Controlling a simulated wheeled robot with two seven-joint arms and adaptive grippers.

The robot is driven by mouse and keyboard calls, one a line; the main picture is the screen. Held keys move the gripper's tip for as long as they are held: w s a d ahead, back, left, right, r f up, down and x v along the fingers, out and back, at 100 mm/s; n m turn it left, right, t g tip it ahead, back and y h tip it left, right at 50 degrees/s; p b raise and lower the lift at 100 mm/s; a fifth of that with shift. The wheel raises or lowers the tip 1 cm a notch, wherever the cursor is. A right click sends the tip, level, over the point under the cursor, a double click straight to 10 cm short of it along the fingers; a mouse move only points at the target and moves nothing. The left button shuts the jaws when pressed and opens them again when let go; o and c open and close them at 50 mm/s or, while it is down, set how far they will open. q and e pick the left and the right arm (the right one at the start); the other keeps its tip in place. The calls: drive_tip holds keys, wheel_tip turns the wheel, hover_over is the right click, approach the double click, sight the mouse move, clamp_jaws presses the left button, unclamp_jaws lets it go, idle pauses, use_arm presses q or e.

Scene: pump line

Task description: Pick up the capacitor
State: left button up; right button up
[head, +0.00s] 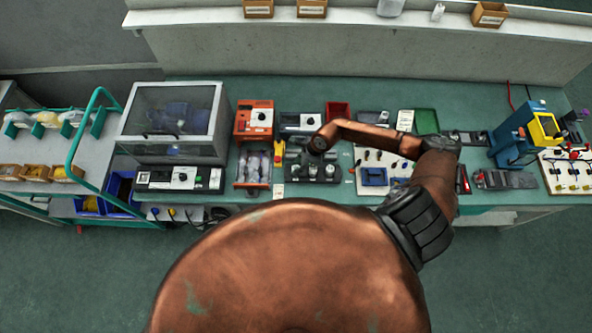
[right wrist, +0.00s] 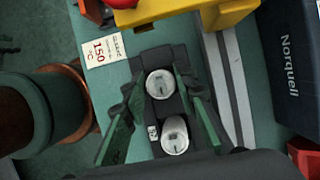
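Capacitors, silver cylinders with pale round tops, stand upright in a dark holder (head: 313,179) on the bench in the head view. The right wrist view shows two of them, one farther up (right wrist: 160,84) and one lower (right wrist: 174,134), nearer the palm. My right gripper (right wrist: 165,100) is open above the dark holder, its two green-faced fingers on either side of the capacitors, with gaps on both sides. I cannot tell how high the fingertips are. In the head view, my right wrist hides the fingers. My left gripper is not in view.
A card reading 150 °C (right wrist: 103,50) lies beside the holder. A yellow part (right wrist: 225,12) and a dark Norquell box (right wrist: 293,65) are close by. An orange machine (head: 254,119) stands left of the holder, and a white board (head: 398,176) lies right.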

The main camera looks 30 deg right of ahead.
drive_tip(key=c, duration=0.6)
clamp_jaws()
drive_tip(key=shift+r, duration=0.15)
